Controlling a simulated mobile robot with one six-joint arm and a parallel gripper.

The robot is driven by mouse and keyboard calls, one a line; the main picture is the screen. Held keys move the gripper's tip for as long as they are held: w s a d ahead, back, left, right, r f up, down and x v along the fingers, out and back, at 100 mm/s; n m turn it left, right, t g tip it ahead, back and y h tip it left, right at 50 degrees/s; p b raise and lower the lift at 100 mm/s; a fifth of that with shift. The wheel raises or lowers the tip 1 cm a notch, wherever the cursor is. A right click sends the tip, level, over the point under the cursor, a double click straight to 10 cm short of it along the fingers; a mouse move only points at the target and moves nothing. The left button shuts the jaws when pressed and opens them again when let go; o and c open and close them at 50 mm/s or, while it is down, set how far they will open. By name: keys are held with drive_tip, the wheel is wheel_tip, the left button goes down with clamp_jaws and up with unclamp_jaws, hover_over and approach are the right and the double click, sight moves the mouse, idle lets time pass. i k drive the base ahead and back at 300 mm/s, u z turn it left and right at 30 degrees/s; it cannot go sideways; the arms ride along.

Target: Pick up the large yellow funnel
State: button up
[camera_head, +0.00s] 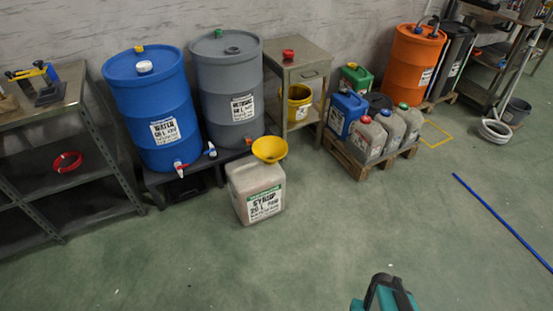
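The large yellow funnel (269,149) sits mouth up on top of a pale jerrycan (257,192) with a white and green label reading SYRUP. Its wide rim faces up and its lower end is hidden. The jerrycan stands on the floor in front of the grey drum. A teal and black part at the bottom edge of the picture looks like part of my own arm, far from the funnel. I see no gripper fingers.
A blue drum (150,105) and a grey drum (229,90) with taps stand on a low dark stand behind. A metal side table (298,62) is right of them. Jerrycans crowd a pallet (352,166). A blue pole (505,222) lies right; the front floor is clear.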

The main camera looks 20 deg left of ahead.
sight(270, 150)
drive_tip(key=z, duration=1.3)
drive_tip(key=k, duration=0.15)
drive_tip(key=u, duration=3.45)
drive_tip(key=i, duration=0.95)
drive_tip(key=u, duration=0.15)
drive_tip(key=k, duration=0.35)
